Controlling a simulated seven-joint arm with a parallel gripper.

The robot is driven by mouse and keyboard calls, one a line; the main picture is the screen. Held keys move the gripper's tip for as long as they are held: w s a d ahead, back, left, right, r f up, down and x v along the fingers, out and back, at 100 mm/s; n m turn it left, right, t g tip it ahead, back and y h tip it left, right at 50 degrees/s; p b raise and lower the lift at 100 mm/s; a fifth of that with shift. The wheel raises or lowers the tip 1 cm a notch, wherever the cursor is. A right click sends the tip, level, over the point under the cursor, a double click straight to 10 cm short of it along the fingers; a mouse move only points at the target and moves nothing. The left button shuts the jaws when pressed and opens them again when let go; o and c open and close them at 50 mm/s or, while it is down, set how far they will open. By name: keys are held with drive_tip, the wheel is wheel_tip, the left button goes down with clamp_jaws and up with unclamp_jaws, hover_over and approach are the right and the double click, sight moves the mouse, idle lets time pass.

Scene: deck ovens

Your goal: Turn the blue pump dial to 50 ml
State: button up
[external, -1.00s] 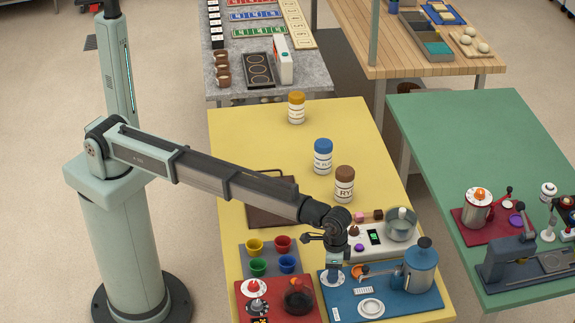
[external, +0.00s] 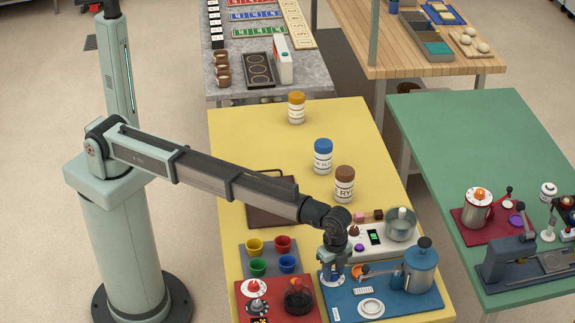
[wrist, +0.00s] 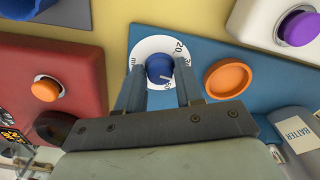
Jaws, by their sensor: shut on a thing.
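The blue pump dial (wrist: 159,68) is a round blue knob on a white scale disc (wrist: 146,48) in the wrist view. A white mark on the knob points to the lower right, towards partly hidden, upside-down figures. My gripper (wrist: 159,75) is shut on the knob, one finger on each side. In the external view my gripper (external: 333,279) reaches down onto the left end of the blue pump base (external: 345,308). The blue pump pot (external: 421,272) stands on the right of this base. The figure at the mark is too blurred to read surely.
An orange round piece (wrist: 228,78) sits right of the dial. A red base (wrist: 45,75) with an orange knob (wrist: 46,89) lies to the left. A pale unit with a purple knob (wrist: 298,29) is at upper right. Coloured cups (external: 258,267) stand left of my gripper.

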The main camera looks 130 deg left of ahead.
sight(333, 274)
drive_tip(key=m, duration=0.4)
drive_tip(key=shift+m, duration=2.8)
drive_tip(key=o, duration=1)
wheel_tip(333, 274, up, 14)
drive_tip(key=shift+f, duration=0.1)
